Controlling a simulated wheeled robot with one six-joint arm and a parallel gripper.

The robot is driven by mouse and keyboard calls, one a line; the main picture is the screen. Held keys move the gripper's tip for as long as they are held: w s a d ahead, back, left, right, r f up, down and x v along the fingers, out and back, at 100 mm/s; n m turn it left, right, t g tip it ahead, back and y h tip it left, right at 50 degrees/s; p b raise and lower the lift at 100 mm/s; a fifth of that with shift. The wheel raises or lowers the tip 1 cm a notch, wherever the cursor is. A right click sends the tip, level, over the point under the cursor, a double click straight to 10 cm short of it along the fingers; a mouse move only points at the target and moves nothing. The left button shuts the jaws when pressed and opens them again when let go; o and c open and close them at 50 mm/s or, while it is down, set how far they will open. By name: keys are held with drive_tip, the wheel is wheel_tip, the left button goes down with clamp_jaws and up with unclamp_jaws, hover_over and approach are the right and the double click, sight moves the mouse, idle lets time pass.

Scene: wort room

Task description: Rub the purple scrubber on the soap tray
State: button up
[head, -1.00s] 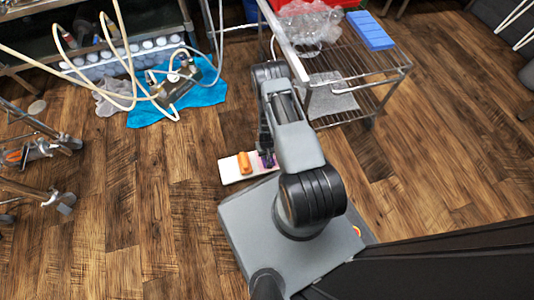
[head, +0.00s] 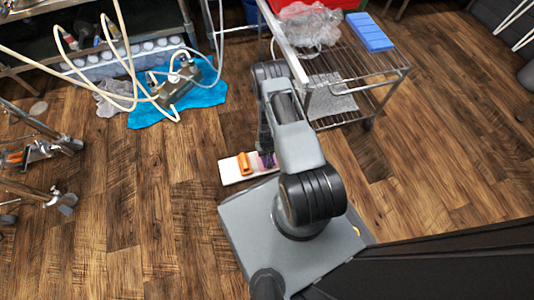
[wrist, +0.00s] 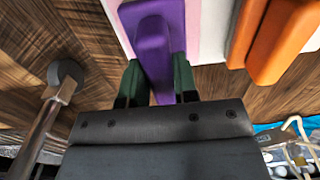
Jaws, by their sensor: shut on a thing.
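The purple scrubber (wrist: 157,40) is between the two fingers of my gripper (wrist: 157,85), which is shut on it, in the wrist view. The scrubber lies against a white and pale pink soap tray (wrist: 213,30); whether it presses on the surface I cannot tell. In the head view the tray (head: 230,172) is on the floor in front of my base, and the purple scrubber (head: 267,160) is at its right part, partly hidden by my arm. An orange scrubber (head: 244,163) sits on the tray to its left; it also shows in the wrist view (wrist: 284,38).
A wire cart (head: 345,75) with a blue block (head: 370,32) stands at the upper right. A blue cloth (head: 205,95) with hoses lies at the upper left. Metal stand legs (head: 40,190) are at the far left. Wood floor left of the tray is clear.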

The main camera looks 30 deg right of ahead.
drive_tip(key=shift+r+p, duration=2.05)
drive_tip(key=shift+r, duration=0.85)
